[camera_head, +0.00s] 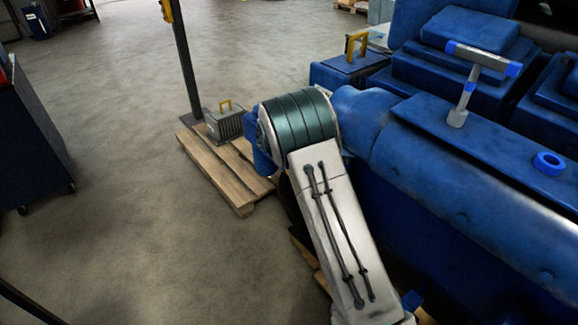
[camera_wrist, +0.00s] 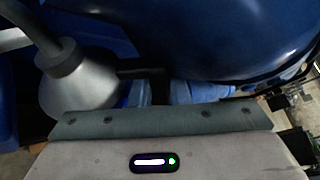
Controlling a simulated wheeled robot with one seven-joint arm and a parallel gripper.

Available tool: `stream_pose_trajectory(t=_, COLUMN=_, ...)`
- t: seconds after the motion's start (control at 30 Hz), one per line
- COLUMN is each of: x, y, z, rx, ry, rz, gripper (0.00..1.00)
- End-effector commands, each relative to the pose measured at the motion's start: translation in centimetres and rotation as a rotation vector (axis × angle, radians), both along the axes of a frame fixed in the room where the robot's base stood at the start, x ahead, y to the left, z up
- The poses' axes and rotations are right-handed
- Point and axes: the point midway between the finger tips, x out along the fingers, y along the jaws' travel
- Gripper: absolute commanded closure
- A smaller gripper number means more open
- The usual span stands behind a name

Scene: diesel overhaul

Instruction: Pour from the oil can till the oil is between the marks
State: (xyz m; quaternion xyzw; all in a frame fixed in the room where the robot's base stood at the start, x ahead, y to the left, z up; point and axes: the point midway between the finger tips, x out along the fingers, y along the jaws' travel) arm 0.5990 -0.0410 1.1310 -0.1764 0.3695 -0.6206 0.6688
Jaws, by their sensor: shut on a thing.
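In the wrist view, a grey cone with a spout (camera_wrist: 80,82) rising from it, which looks like the oil can, is at the left. A dark bar runs from beside it to the middle, where my gripper (camera_wrist: 160,92) is shut on what looks like the can's handle. The exact grip is dark and partly hidden. In the head view my pale arm link hangs in front of the blue engine (camera_head: 420,160), and the gripper and can are hidden. Neither view shows the oil level or its marks.
A grey T-shaped piece with blue ends (camera_head: 467,85) and a blue ring (camera_head: 548,163) are on the engine top. A wooden pallet (camera_head: 215,175) with a grey box (camera_head: 226,123) and a dark post (camera_head: 185,60) stand left of the engine. A dark cabinet (camera_head: 35,145) is at far left; the floor between is clear.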

Motion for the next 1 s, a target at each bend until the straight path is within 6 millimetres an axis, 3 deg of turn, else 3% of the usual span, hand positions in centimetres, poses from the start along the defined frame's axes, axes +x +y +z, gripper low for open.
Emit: stream_pose_trajectory(t=1.0, x=0.16, y=0.01, z=0.72, rx=-0.009, ry=0.034, rz=0.0, gripper=1.0)
